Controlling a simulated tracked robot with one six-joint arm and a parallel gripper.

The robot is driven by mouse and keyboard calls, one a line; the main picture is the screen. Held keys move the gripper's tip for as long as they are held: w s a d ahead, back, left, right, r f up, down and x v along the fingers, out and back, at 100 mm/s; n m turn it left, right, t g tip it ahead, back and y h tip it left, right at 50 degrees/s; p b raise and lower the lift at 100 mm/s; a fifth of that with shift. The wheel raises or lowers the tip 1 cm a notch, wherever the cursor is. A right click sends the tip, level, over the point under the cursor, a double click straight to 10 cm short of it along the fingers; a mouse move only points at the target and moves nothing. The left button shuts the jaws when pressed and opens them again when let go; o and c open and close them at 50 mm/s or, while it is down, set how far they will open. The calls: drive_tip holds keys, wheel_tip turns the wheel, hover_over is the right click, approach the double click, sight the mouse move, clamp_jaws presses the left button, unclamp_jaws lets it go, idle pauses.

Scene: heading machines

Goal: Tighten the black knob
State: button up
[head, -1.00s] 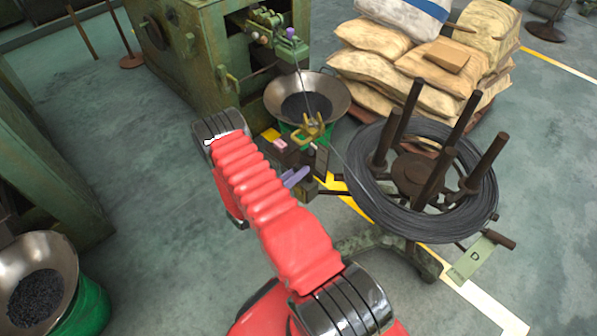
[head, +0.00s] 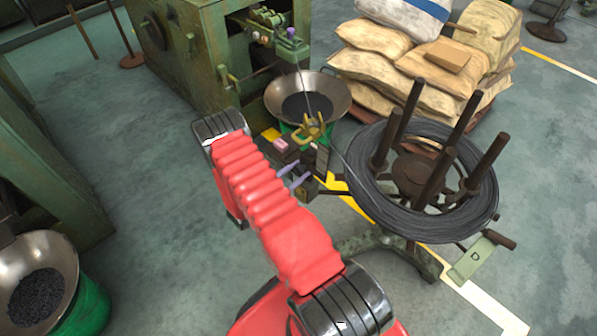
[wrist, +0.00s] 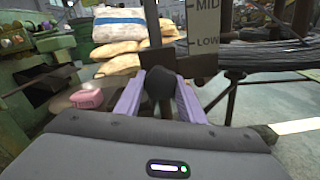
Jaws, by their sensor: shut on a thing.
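The black knob (wrist: 160,84) is a round dark shape in the middle of the wrist view, in front of a dark upright post. The two purple fingers of my gripper (wrist: 159,98) stand on either side of it and are shut on it. In the head view my gripper (head: 293,177) shows as two small purple fingers at the small dark stand beside the wire coil. The knob is too small to make out there. The front of the knob faces the wrist camera.
A plate marked MID and LOW (wrist: 207,32) stands close behind the knob. A pink object (head: 281,145) and a yellow-brass fitting (head: 313,127) sit nearby. The wire coil (head: 357,190) is to the right, a metal bowl (head: 337,98) behind.

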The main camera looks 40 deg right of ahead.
drive_tip(key=m, duration=0.3)
drive_tip(key=shift+w+m, duration=0.1)
drive_tip(key=shift+m, duration=0.2)
drive_tip(key=shift+f+m, duration=0.1)
drive_tip(key=shift+m, duration=1.8)
drive_tip(key=o, duration=0.8)
drive_tip(key=shift+c, duration=0.2)
drive_tip(key=shift+a, duration=0.15)
drive_tip(key=a, duration=1.3)
drive_tip(key=shift+s+a, duration=0.3)
